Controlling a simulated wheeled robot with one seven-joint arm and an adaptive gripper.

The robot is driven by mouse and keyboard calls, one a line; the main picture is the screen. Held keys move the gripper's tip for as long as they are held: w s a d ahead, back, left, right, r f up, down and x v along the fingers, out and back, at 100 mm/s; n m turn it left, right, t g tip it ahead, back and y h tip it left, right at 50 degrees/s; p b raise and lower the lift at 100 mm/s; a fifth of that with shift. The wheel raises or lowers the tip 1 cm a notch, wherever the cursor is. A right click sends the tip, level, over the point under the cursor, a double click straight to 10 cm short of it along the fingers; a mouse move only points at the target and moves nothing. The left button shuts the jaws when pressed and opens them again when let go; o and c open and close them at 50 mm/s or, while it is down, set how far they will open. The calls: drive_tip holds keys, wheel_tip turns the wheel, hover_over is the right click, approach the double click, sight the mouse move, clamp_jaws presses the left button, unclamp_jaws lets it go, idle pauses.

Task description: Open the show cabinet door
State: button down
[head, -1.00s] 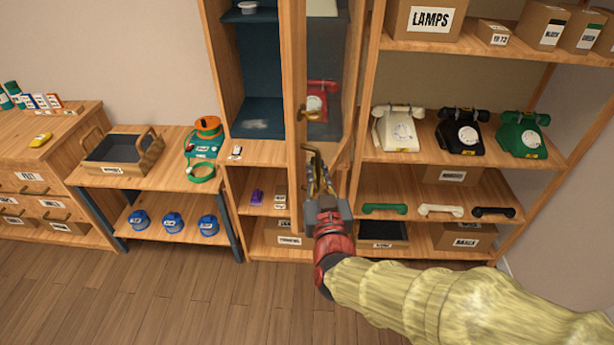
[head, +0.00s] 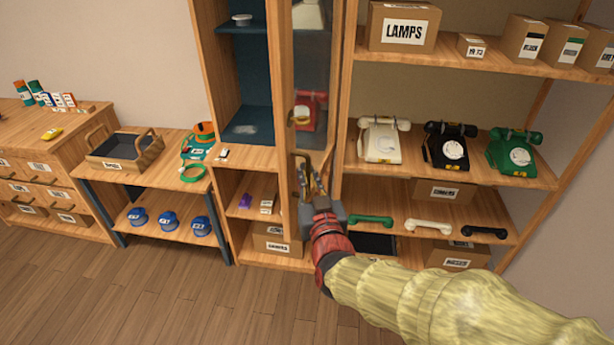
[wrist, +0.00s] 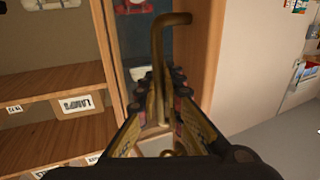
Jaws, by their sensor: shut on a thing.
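The show cabinet (head: 208,80) is a tall wooden case with a dark blue inside. Its glazed, wood-framed door (head: 287,90) stands ajar at an angle, and the left part of the inside shows without glass. A red dial phone (head: 310,112) shows through the pane. My gripper (head: 316,185) is at the door's lower part, shut on the brass handle (wrist: 172,50). In the wrist view the bent handle rises from between the fingers (wrist: 160,105). The fingers hide the handle's lower end.
Open shelves (head: 450,170) with white, black and green phones, handsets and boxes stand close on the right. A low table (head: 150,182) with a tray (head: 125,150) and blue items stands left. The wooden floor (head: 150,290) in front is clear.

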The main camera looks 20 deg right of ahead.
drive_tip(key=shift+f, duration=0.1)
drive_tip(key=c, duration=2)
unclamp_jaws()
drive_tip(key=shift+o, duration=0.2)
drive_tip(key=s+a, duration=0.1)
drive_tip(key=s, duration=1.1)
drive_tip(key=shift+a, duration=0.3)
